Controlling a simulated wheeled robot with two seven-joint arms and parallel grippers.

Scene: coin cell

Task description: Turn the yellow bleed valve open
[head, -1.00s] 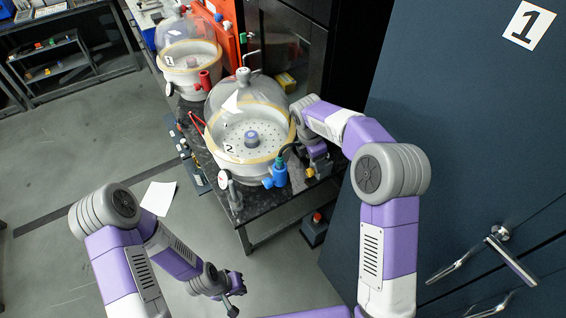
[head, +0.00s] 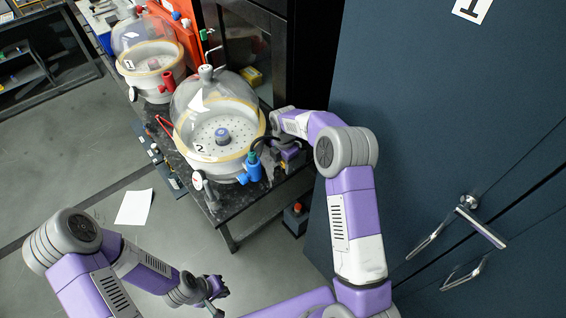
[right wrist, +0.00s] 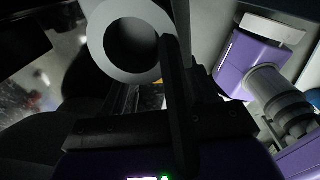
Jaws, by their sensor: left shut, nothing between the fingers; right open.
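The bell jar marked 2 (head: 205,108) stands on a pale base with a blue valve (head: 251,170) at its front. My right gripper (head: 280,160) is beside the right of this base, low near the table top; it is open. I cannot make out the yellow bleed valve clearly in the head view; the gripper covers that area. In the right wrist view, a small yellow-orange spot (right wrist: 158,82) shows between dark finger parts, below a pale ring (right wrist: 130,35). My left gripper (head: 214,292) is shut and empty, low over the floor, away from the table.
The bell jar marked 1 (head: 143,45) with a red valve (head: 167,80) stands behind on the left. The dark table (head: 232,207) ends at the front. A dark blue cabinet (head: 440,130) with metal handles stands close on the right. A white sheet (head: 134,207) lies on the floor.

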